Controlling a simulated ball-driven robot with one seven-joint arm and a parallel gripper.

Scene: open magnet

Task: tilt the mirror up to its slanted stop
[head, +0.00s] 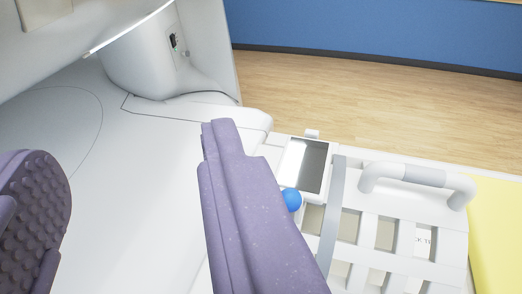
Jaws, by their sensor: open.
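The mirror (306,164) is a rectangular reflective panel in a white frame, at the far end of the white slatted coil, right of centre. A small white tab stands at its far edge. I cannot tell its exact tilt. A blue ball knob (292,200) sits at its near left corner, partly hidden by my right finger. My gripper (130,160) is open, its two purple fingers wide apart with nothing between them. The right finger is just left of the mirror and knob in the picture; I cannot tell whether it touches the knob. The left finger is at the left edge.
The white coil (398,205) has a slatted top and a thick carrying handle (415,180). A yellow pad (498,230) lies at the right edge. A white magnet housing (145,55) rises at upper left. Wooden floor and a blue wall are beyond.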

